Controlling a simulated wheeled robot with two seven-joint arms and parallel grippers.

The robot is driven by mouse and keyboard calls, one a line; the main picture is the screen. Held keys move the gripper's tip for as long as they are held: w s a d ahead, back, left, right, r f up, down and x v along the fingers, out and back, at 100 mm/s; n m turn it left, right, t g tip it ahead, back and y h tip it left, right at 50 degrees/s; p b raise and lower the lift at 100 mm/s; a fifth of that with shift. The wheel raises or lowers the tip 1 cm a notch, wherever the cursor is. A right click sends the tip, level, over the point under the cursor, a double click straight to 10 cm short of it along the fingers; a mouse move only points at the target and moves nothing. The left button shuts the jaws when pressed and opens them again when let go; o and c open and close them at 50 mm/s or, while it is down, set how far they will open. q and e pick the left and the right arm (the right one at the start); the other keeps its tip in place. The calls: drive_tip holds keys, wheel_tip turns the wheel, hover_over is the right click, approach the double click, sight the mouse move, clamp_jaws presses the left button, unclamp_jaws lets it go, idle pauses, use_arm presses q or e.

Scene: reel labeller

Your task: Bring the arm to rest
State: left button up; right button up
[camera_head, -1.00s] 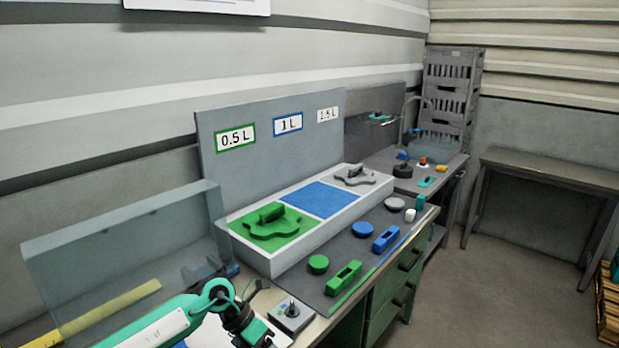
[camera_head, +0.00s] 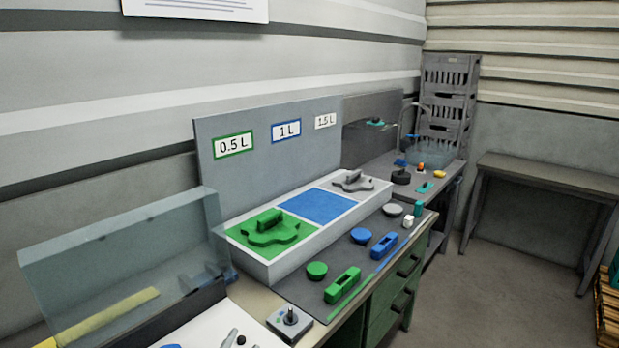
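Neither of my grippers nor my arms shows in the head view. The bench (camera_head: 345,320) in front of me holds a white-edged tray (camera_head: 283,265) with a green field, a blue field and a pale field. A green handled plate (camera_head: 268,232) sits on the green field, and a grey handled plate (camera_head: 353,182) on the pale field. The blue field (camera_head: 314,206) is bare. A small control box with a black knob (camera_head: 290,321) stands at the bench's near edge.
Green (camera_head: 317,271) and blue (camera_head: 361,236) knobs and slotted blocks lie on the dark mat. A transparent cover (camera_head: 120,265) stands at left. A sink bench (camera_head: 430,175) is behind, a bare table (camera_head: 550,175) at right. Floor between is clear.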

use_arm(q)
drive_tip(key=s+a+f+n+g+y, duration=0.4)
drive_tip(key=s+a+f+n+g, duration=0.25)
drive_tip(key=s+f, duration=0.3)
drive_tip(key=s+a+f+n+g, duration=0.1)
drive_tip(key=s+a+f+g, duration=0.2)
drive_tip(key=s, duration=0.5)
drive_tip(key=s+f+n+g, duration=0.1)
drive_tip(key=s+f+g, duration=0.3)
drive_tip(key=s, duration=0.5)
wheel_tip(320, 180, down, 33)
drive_tip(key=s+g, duration=0.2)
drive_tip(key=s+a+f+g, duration=0.1)
drive_tip(key=s+a+f, duration=0.2)
drive_tip(key=s+f, duration=1.4)
drive_tip(key=shift+s+a+f+h, duration=0.15)
drive_tip(key=shift+s+f+h, duration=0.2)
drive_tip(key=shift+s, duration=0.2)
